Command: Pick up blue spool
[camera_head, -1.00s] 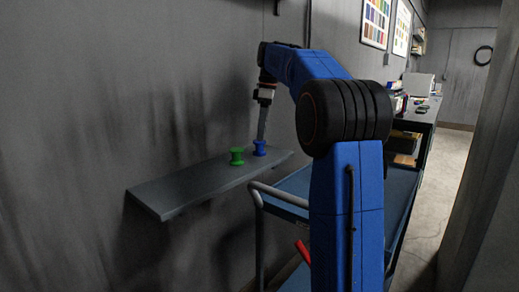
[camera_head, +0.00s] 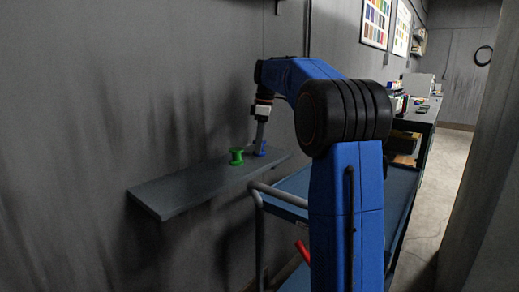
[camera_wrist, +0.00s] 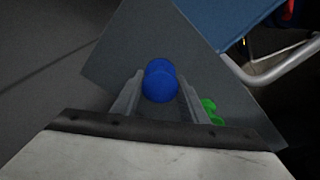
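The blue spool (camera_head: 260,151) stands on a grey wall shelf (camera_head: 190,187), near its far right end. In the wrist view the blue spool (camera_wrist: 160,82) lies between the two fingers of my gripper (camera_wrist: 157,97). The fingers look spread, one on each side of it, with a narrow gap or light contact that I cannot resolve. In the head view my gripper (camera_head: 260,140) points down over the blue spool and partly hides it. The shelf surface (camera_wrist: 125,55) shows beneath the spool in the wrist view.
A green spool (camera_head: 237,156) stands close to the left of the blue one; it also shows beside the right finger in the wrist view (camera_wrist: 210,108). A blue cart (camera_head: 290,200) with a grey handle (camera_head: 277,194) stands right of the shelf. The shelf's left part is bare.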

